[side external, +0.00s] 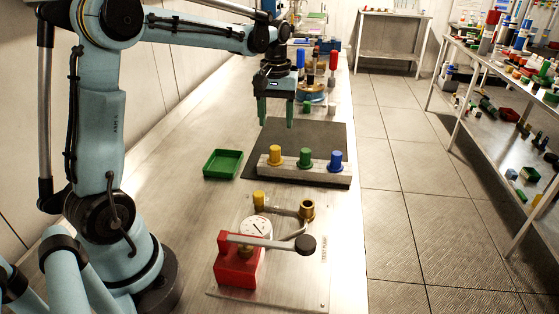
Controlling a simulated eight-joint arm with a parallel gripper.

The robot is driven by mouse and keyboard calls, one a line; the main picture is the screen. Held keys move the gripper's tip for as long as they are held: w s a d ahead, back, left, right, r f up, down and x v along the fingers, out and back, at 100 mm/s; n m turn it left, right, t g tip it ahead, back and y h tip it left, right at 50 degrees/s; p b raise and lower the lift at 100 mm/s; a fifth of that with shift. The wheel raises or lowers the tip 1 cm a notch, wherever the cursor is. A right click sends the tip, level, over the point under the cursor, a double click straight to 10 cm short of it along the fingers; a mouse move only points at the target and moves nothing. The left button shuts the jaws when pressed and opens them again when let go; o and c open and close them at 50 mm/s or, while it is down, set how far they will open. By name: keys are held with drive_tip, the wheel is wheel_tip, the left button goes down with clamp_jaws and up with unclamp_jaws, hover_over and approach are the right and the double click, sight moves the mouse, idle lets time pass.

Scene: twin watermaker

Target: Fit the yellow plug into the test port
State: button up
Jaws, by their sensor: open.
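The yellow plug (275,155) stands upright at the left end of a pale block rack (290,171), in line with a green plug (304,157) and a blue plug (336,160). The test port seems to be the open brass cup (307,207) on the pipe of the test pump plate (290,288), nearer the camera than the rack. My gripper (276,118) is open and empty, with its dark green fingers pointing down. It appears above and beyond the rack, apart from the plugs.
A red pump (240,258) with a black-knobbed lever (305,245), a dial gauge (255,228) and a yellow fitting (258,201) share the plate. A green tray (223,163) lies left of the dark mat (328,136). Bottles and parts stand behind my gripper.

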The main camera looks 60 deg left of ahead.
sight(275, 147)
drive_tip(key=f, duration=1)
drive_tip(key=shift+a+f, duration=0.1)
drive_tip(key=shift+a, duration=0.1)
clamp_jaws()
drive_tip(key=shift+r, duration=0.55)
wheel_tip(275, 147, up, 3)
drive_tip(key=shift+s+d+r, duration=0.1)
drive_tip(key=shift+r, duration=0.1)
drive_tip(key=s+d+r, duration=0.2)
drive_tip(key=d+r, duration=0.4)
drive_tip(key=d, duration=0.5)
drive_tip(key=shift+d+r, duration=0.2)
drive_tip(key=shift+r, duration=0.1)
